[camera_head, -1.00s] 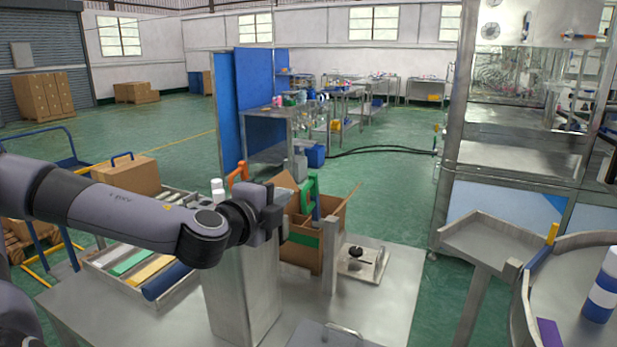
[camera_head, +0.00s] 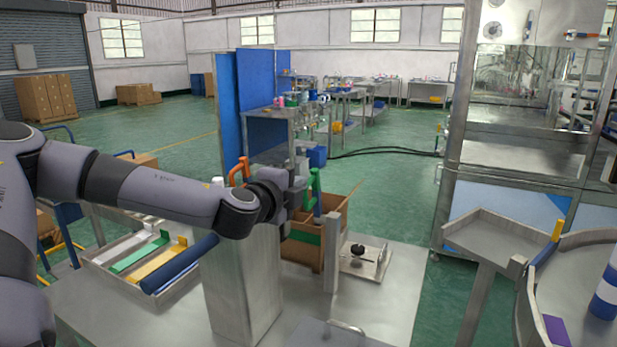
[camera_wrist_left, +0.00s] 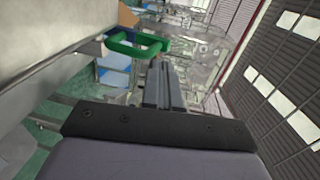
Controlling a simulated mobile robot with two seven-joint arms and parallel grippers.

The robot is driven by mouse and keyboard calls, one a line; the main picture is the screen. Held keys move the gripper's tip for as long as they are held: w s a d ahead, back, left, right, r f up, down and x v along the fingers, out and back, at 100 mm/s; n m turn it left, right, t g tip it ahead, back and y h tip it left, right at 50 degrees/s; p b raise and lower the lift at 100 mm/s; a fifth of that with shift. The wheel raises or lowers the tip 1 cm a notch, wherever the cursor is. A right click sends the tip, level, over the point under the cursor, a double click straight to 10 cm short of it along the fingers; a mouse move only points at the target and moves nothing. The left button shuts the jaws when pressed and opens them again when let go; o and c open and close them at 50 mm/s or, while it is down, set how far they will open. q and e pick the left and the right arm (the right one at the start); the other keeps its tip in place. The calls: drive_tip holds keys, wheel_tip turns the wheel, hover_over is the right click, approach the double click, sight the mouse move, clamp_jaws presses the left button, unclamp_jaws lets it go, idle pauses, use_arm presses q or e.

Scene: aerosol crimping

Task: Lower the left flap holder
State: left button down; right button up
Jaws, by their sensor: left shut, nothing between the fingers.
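An open brown carton (camera_head: 337,208) stands behind a square metal column (camera_head: 243,285) on the steel table. A green handle-shaped holder (camera_head: 315,187) stands upright at the carton, and an orange one (camera_head: 238,172) shows further left behind my arm. My left gripper (camera_head: 299,186) is shut and empty, just left of the green holder in the head view. In the left wrist view, a green bar (camera_wrist_left: 138,46) lies just ahead and left of my closed fingertips (camera_wrist_left: 160,70); I cannot tell if they touch. My gripper and wrist hide part of the carton. My right gripper is not in view.
A metal tray (camera_head: 105,268) with white, green, yellow and blue strips lies left of the column. A short post (camera_head: 331,255) and a small fixture with a black knob (camera_head: 358,251) stand to the right. The table's front right (camera_head: 395,300) is clear.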

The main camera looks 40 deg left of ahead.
sight(316, 170)
use_arm(q)
drive_tip(key=shift+r+p+x, duration=0.1)
drive_tip(key=shift+r+x, duration=0.1)
drive_tip(key=shift+x, duration=0.7)
drive_tip(key=shift+r+p+x, duration=0.15)
drive_tip(key=shift+r+x, duration=0.05)
drive_tip(key=shift+x, duration=0.65)
drive_tip(key=shift+r+p+x, duration=0.1)
drive_tip(key=shift+r+x, duration=0.05)
drive_tip(key=shift+x, duration=0.75)
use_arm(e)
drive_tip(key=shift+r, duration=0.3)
use_arm(q)
drive_tip(key=shift+w, duration=0.15)
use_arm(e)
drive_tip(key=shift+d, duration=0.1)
